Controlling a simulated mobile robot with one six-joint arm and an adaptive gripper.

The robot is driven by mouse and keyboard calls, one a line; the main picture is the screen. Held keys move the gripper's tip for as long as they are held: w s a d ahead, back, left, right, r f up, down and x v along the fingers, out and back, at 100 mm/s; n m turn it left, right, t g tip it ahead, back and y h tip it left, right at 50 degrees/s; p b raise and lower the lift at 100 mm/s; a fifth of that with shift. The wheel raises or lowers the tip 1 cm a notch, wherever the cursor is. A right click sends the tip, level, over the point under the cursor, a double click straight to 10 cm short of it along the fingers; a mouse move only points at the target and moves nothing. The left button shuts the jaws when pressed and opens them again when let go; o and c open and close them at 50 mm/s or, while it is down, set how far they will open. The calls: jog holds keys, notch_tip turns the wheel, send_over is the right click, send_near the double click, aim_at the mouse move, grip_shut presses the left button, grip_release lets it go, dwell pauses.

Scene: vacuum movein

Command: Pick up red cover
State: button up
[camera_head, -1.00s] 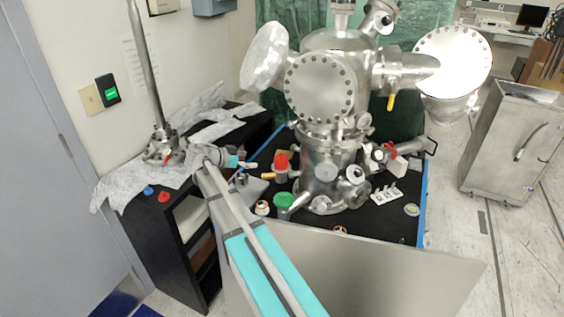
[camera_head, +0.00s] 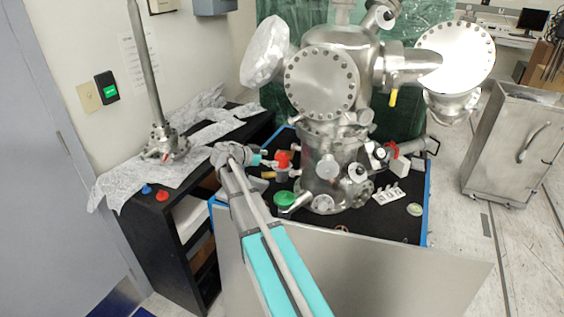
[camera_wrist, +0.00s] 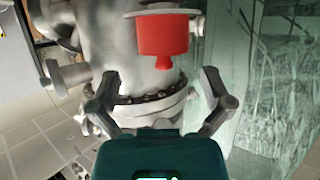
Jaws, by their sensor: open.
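The red cover (camera_head: 282,159) is a short red cap with a narrow knob. It sits on a metal fitting at the left of the big steel chamber in the head view. In the wrist view the red cover (camera_wrist: 163,36) appears upside down against a pale round flange, knob pointing down. My gripper (camera_wrist: 161,84) is open and empty, one finger on each side. The cover lies just ahead of the fingertips, roughly centred between them, with no contact visible. In the head view my gripper (camera_head: 267,158) is just left of the cover; its fingers are small there.
The steel chamber (camera_head: 322,85) stands close to the right of the cover. A green-capped part (camera_head: 285,199) stands in front of it. Blue and red caps (camera_head: 162,195) lie on the black shelf (camera_head: 150,222) at left. A metal panel (camera_head: 380,265) fronts the table.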

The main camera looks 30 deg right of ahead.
aim_at(278, 159)
jog(key=shift+b+x, duration=0.85)
jog(key=shift+x, duration=1.2)
jog(key=shift+d+f, duration=0.15)
jog(key=shift+d, duration=0.35)
jog(key=c, duration=0.8)
